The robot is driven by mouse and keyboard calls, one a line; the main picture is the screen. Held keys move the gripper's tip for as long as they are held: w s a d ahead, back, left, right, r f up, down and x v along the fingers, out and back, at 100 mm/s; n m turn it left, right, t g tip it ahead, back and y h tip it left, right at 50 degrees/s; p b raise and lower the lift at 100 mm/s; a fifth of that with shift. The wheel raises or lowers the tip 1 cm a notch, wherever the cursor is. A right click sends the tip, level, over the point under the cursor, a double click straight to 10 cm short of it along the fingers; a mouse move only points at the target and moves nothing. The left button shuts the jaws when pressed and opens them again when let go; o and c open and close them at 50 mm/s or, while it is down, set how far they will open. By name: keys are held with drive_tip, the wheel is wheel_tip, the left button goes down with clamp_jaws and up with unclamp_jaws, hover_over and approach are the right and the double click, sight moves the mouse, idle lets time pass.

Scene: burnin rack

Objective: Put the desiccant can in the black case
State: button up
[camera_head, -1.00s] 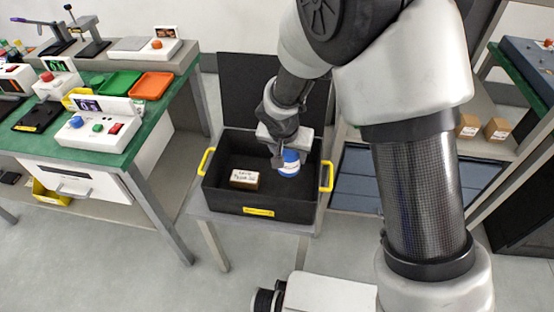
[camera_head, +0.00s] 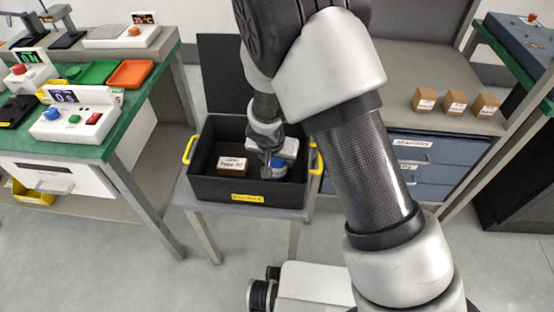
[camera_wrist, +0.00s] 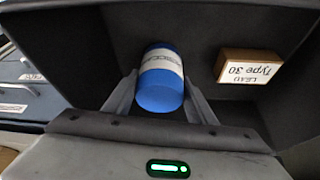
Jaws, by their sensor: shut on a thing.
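The black case (camera_head: 211,189) stands open on a small grey stand, with its lid up at the back and yellow handles at its sides. The desiccant can is a blue can with a white label band; it shows low inside the case in the head view (camera_head: 278,170) and between the fingers in the wrist view (camera_wrist: 160,80). My gripper (camera_wrist: 160,100) is shut on the can, reaching down into the right part of the case; in the head view my gripper (camera_head: 272,166) partly hides the can. I cannot tell whether the can touches the case floor.
A brown box labelled "Type 30" (camera_head: 229,166) lies in the left part of the case. A green workbench (camera_head: 115,130) with devices and trays (camera_head: 130,73) stands to the left. Several small cartons (camera_head: 455,102) sit on a shelf above blue drawers (camera_head: 430,152) at right.

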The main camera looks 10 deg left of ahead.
drive_tip(key=shift+f, duration=0.15)
drive_tip(key=o, duration=1.2)
drive_tip(key=shift+r+p, duration=0.3)
drive_tip(key=shift+r, duration=0.15)
drive_tip(key=p+v, duration=0.2)
drive_tip(key=v, duration=0.9)
drive_tip(key=shift+s+r, duration=0.2)
drive_tip(key=shift+r, duration=0.05)
